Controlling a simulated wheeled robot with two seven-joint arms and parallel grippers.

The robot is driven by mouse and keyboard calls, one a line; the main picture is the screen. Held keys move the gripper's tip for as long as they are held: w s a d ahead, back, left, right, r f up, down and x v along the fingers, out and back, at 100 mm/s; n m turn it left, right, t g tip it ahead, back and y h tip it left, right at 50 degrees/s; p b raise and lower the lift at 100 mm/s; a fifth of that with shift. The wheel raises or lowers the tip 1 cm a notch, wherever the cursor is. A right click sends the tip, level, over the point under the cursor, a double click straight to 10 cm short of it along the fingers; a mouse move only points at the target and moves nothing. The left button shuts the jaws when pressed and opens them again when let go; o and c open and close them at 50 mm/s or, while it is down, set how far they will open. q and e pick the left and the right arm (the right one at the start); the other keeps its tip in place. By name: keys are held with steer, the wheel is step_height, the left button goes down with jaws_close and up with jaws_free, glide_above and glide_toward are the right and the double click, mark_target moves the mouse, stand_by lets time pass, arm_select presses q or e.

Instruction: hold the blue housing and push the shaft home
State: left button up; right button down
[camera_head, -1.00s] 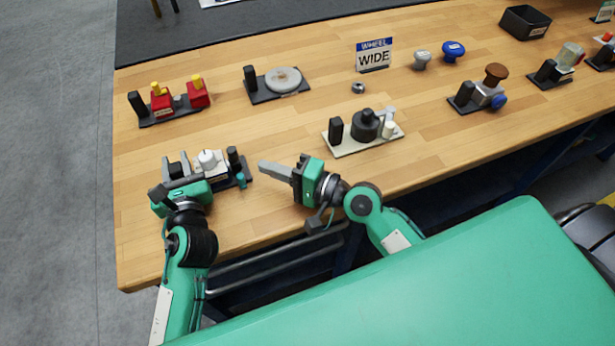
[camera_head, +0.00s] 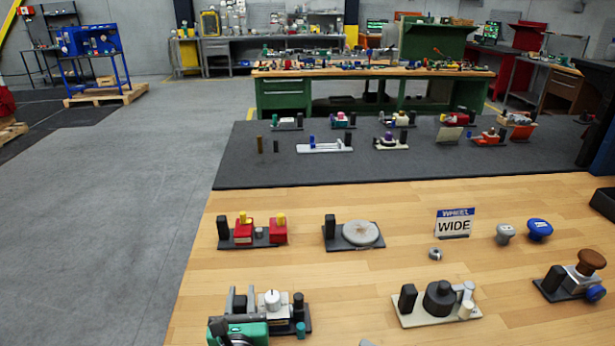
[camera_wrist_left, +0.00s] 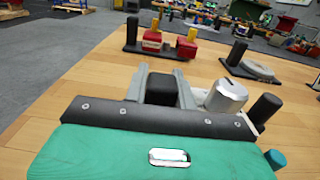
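A fixture on a dark base stands at the front left, with a silver-white cylinder (camera_head: 272,302), a dark post (camera_head: 298,306) and a small teal part (camera_head: 301,329). My left gripper (camera_head: 240,299) is at its left end. In the left wrist view the two grey fingers (camera_wrist_left: 163,85) flank a black block (camera_wrist_left: 162,92) that fills the gap between them. The silver cylinder (camera_wrist_left: 226,96) stands just right of the fingers. I cannot make out a blue housing there; the gripper body hides the fixture's lower part. Only a grey tip of my right gripper (camera_head: 365,343) shows at the bottom edge.
A cream-based fixture (camera_head: 402,320) with a black round body stands to the right.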

arm_select(q)
steer(key=o, duration=0.5)
steer(key=shift+w+f, duration=0.1)
steer(key=shift+f, duration=0.15)
arm_select(e)
steer(key=shift+w, duration=0.1)
arm_select(q)
steer(key=shift+r, duration=0.1)
